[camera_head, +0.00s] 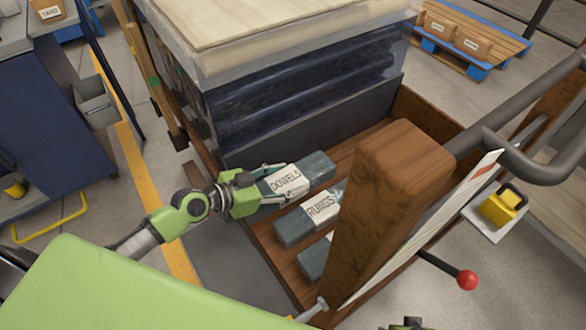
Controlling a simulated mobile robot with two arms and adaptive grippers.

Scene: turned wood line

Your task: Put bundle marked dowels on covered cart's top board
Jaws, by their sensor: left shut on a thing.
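The grey-blue bundle with the white DOWELS label (318,168) is in my left gripper (262,186). The fingers are shut around its left end. It is low over the cart's brown wooden deck (268,232); I cannot tell whether it touches the deck. The pale top board (270,25) lies on a tall dark stack wrapped in clear film (300,100), behind the bundle and well above it. The board's visible part is bare. A bundle marked RUNGS (300,228) lies beside the dowels, towards me.
Another bundle (313,262) is partly hidden behind a thick brown end post (385,190). A grey tube handle (500,125) rises at the right. A red-knobbed lever (466,280) sticks out below. A blue bench (50,140) stands left; a pallet with boxes (470,50) is at back right.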

